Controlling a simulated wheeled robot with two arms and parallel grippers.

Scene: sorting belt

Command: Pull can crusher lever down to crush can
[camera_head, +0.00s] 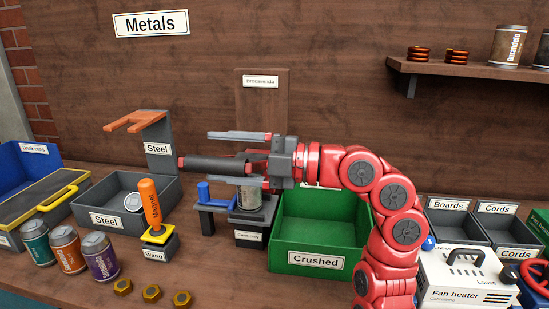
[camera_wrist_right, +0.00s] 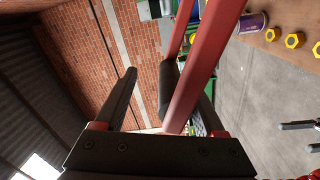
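The can crusher (camera_head: 249,237), labelled for cans only, stands left of the green bin. A can (camera_head: 250,198) stands upright in it, partly hidden by my gripper. Its lever has a dark cylindrical grip (camera_head: 217,164) with red ends, raised above the can. Red lever bars (camera_wrist_right: 207,60) show in the right wrist view. My right gripper (camera_head: 210,159) is open, one finger above and one below the grip, with a visible gap. It also shows in the right wrist view (camera_wrist_right: 165,85). Two separated fingers at that view's right edge appear to be my left gripper (camera_wrist_right: 298,136).
The green Crushed bin (camera_head: 325,241) is right of the crusher. A Steel tray (camera_head: 107,221), an orange-handled magnet wand (camera_head: 151,205) and several drink cans (camera_head: 68,250) are left. A fan heater (camera_head: 467,273) stands front right. A shelf (camera_head: 470,72) is upper right.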

